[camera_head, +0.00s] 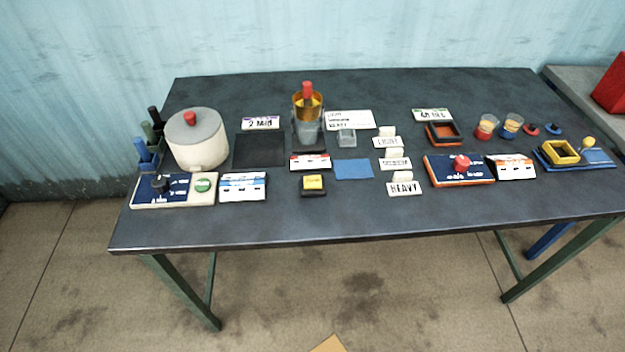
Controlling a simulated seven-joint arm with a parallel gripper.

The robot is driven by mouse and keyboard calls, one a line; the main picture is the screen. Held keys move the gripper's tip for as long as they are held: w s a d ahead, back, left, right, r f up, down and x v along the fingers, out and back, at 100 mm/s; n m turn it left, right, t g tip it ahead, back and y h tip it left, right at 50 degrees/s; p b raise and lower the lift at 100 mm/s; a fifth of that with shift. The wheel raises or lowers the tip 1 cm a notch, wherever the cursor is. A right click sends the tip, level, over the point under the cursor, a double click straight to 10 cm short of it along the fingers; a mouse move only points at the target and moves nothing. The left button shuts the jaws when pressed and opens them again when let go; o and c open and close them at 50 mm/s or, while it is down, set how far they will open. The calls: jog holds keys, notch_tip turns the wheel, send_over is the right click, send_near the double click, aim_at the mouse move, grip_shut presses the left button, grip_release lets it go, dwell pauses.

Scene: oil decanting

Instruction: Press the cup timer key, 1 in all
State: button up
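No label that I can read names the cup timer key. Several key-like parts are in view: a yellow key (313,182) on a small black base at the front middle, a red round knob (461,162) on a blue and orange panel (446,177) at the right, and a green round button (203,186) on a white and blue panel (146,196) at the left. My gripper is not in view.
A white pot (197,145) with grey lid stands back left beside bottles (148,153). A clear vessel (308,129) with amber content and red top stands at centre. LIGHT (386,143) and HEAVY (404,189) cards lie right of it. The table's front strip (350,220) is clear.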

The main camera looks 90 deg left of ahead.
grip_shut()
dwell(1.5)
